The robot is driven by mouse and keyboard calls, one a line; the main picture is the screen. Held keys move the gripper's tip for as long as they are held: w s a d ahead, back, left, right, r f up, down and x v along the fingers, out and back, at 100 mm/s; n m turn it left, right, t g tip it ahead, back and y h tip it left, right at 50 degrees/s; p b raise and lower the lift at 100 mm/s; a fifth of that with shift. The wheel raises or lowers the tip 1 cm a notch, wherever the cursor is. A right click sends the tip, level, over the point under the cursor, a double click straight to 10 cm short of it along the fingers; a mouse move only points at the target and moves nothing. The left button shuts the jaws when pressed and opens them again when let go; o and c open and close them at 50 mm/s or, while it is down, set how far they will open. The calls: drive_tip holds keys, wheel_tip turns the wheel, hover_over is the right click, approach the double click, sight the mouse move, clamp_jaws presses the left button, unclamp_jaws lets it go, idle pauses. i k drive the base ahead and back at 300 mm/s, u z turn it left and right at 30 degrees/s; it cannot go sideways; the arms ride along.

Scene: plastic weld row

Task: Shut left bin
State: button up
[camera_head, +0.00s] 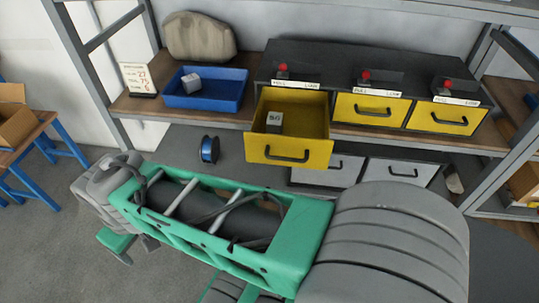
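The left bin (289,152) is a yellow drawer with a dark handle. It is pulled well out of the dark cabinet (385,68) on the shelf. A small grey block (274,121) with dark marks lies inside it. The middle bin (372,110) and the right bin (443,118) are yellow too and sit flush in the cabinet. My arm crosses the foreground below the open bin, apart from it in the picture. I cannot make out my gripper's fingers.
A blue tray (183,100) holding a grey block (191,82) stands left of the open bin. A sign (138,79) and a tan stone-like object (200,36) are near it. A blue spool (209,149) and grey drawers (398,172) are lower. Metal posts flank the shelf.

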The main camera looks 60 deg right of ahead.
sight(304, 143)
drive_tip(key=u, duration=0.8)
drive_tip(key=i, duration=1.45)
drive_tip(key=z, duration=4.6)
drive_tip(key=i, duration=0.95)
drive_tip(key=z, duration=0.1)
